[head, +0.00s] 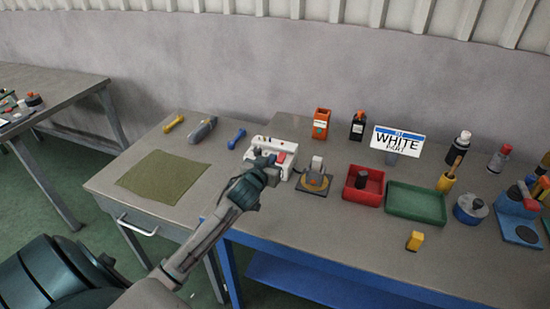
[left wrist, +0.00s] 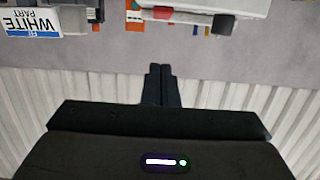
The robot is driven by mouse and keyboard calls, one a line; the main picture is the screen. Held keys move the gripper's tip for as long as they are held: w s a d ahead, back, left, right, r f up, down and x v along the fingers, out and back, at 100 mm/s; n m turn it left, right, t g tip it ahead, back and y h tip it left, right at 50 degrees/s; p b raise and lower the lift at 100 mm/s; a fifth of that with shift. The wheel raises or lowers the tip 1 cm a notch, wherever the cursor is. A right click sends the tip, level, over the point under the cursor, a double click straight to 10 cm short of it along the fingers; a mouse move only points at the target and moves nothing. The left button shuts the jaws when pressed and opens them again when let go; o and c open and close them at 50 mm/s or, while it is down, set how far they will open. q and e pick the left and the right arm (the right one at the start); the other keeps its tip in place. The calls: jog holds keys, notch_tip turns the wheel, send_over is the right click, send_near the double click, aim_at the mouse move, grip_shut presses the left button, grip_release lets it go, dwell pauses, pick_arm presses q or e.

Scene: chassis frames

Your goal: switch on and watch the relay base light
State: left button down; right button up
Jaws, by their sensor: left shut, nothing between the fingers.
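A white box (head: 289,147) with a red switch-like part (head: 281,158) stands near the seam between the two table tops. My left gripper (head: 264,161) is shut and empty, at the front of this box and covering part of it; whether it touches cannot be told. In the left wrist view the shut fingers (left wrist: 160,70) point toward the pale box (left wrist: 200,8) at the top edge. Just right of the box sits a dark square base (head: 314,185) with an orange ring and a grey-white block, perhaps the relay base. No lit lamp can be made out on it. My right gripper is out of view.
A red bin (head: 348,194), a green tray (head: 415,215) and a yellow block (head: 415,241) lie to the right. A "WHITE PART" sign (head: 398,140) stands behind them. An olive mat (head: 165,177) and several hand tools lie left. The front middle of the bench is clear.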

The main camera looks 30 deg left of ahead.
pick_arm(q)
jog(key=v, duration=0.3)
jog(key=b+v, duration=0.1)
jog(key=shift+s+f, duration=0.3)
jog(key=shift+s, duration=0.05)
jog(key=shift+s, duration=0.1)
